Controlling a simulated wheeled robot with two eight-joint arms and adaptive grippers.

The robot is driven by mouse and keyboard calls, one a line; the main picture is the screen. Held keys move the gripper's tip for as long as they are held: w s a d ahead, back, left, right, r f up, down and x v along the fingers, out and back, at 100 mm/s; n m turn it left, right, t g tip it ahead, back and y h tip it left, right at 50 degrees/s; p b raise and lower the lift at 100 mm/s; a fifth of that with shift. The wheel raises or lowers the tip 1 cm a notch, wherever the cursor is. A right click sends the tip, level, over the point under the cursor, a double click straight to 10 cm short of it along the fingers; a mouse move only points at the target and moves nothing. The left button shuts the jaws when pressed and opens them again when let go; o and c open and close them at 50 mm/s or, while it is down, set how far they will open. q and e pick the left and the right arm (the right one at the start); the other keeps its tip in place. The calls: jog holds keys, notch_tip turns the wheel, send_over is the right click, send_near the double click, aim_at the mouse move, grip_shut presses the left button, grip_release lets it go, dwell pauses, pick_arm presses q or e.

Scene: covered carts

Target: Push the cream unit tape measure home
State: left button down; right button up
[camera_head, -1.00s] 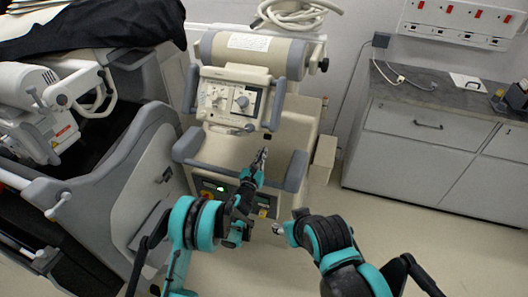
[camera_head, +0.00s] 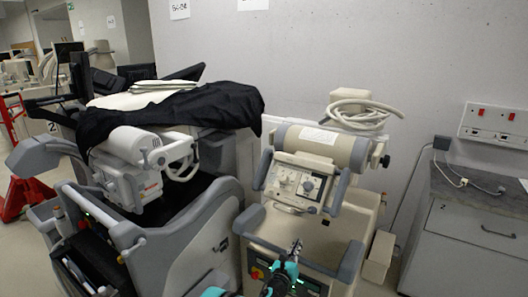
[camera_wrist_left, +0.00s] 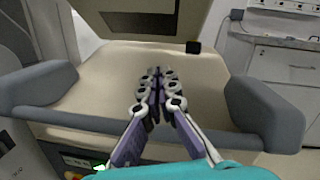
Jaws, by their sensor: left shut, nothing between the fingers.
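The cream unit (camera_head: 310,232) stands in the middle right of the head view, with a control panel (camera_head: 297,182) on its tilted head. A small black block (camera_wrist_left: 193,47) hangs at the lower edge of that head in the left wrist view, right of the fingertips. It may be the tape measure, but I cannot tell for sure. It shows as a small dark spot (camera_head: 326,222) in the head view. My left gripper (camera_head: 297,246) is shut and empty, over the unit's cream top. Its fingers (camera_wrist_left: 160,72) point toward the head, apart from the block. My right gripper is out of view.
A grey unit (camera_head: 195,240) under a black cover (camera_head: 170,115) stands close on the left. Grey bumper handles (camera_wrist_left: 267,112) flank the cream top. A grey cabinet (camera_head: 465,250) stands at the right. A coiled hose (camera_head: 360,112) lies on top of the unit.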

pick_arm(q)
jog(key=a+r+n+y, duration=0.5)
jog(key=a+r+n, duration=0.5)
jog(key=a, duration=0.2)
jog(key=s+a+r+n+g+y, duration=0.3)
jog(key=s+a+r+n, duration=0.3)
jog(key=s+a+n, duration=0.5)
jog(key=s+a+f+n+g, duration=0.2)
jog(key=s+n, duration=0.3)
jog(key=s, duration=0.5)
jog(key=s+a+f+n+g, duration=0.2)
jog(key=s+n, duration=0.4)
jog(key=s, duration=0.4)
jog(key=s+a+f+n+g, duration=0.2)
jog(key=s+a+n, duration=0.3)
jog(key=s, duration=0.6)
jog(key=shift+a+f+n+g+y, duration=0.3)
jog(key=shift+a+f+n+g, duration=0.1)
jog(key=shift+f+n, duration=0.4)
jog(key=shift+w, duration=0.1)
